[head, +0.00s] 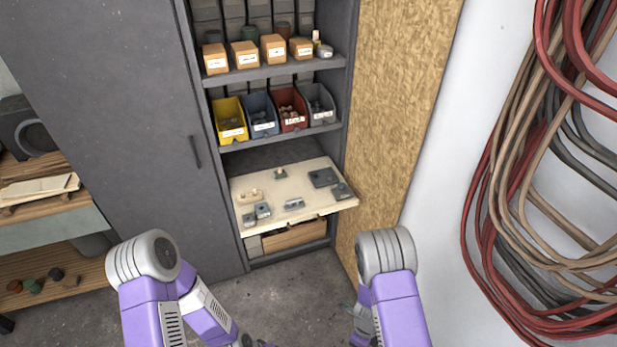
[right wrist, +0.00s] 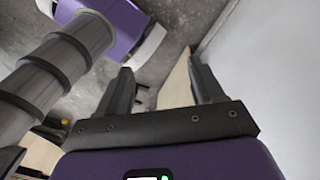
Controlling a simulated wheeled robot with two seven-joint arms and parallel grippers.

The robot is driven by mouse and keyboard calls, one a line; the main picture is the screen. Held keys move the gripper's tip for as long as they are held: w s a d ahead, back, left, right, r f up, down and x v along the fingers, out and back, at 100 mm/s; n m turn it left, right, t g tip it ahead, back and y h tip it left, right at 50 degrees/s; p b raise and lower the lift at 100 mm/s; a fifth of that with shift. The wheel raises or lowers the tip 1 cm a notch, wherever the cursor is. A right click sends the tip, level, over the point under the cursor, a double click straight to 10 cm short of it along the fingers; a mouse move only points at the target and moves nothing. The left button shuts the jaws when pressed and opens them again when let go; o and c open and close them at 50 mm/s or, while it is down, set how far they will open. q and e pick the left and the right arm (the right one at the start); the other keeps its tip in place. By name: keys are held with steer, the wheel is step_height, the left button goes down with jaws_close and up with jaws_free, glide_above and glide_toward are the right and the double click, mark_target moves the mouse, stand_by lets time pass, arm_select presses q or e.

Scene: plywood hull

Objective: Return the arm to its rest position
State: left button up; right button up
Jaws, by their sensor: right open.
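My right gripper (right wrist: 164,84) shows in the right wrist view with its two dark fingers apart and nothing between them. Bare floor and a strip of light wood lie beyond the fingers. In the head view my right arm (head: 398,305) hangs low at the bottom, and its gripper cannot be made out clearly. My left arm (head: 152,312) is also low and bent; its gripper is not shown clearly at the bottom edge.
A grey cabinet with a closed door (head: 110,110) stands ahead. Its open shelves hold boxes, bins and a pale board (head: 270,200) with small parts. Hoses (head: 540,150) hang on the right wall. A wooden bench (head: 40,215) stands left. Floor (head: 290,300) before the cabinet is clear.

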steer(key=s+a+f+n+t+y+b, duration=0.1)
steer(key=s+a+f+n+y+b, duration=0.1)
steer(key=n, duration=0.9)
steer(key=s+a+f+n+t+y+b, duration=0.1)
steer(key=s+a+n+b, duration=0.3)
steer(key=n, duration=0.7)
steer(key=shift+a+f+n+y+b, duration=0.15)
steer(key=shift+f+n+y+b, duration=0.35)
steer(key=shift+f+b, duration=0.4)
steer(key=shift+s, duration=0.1)
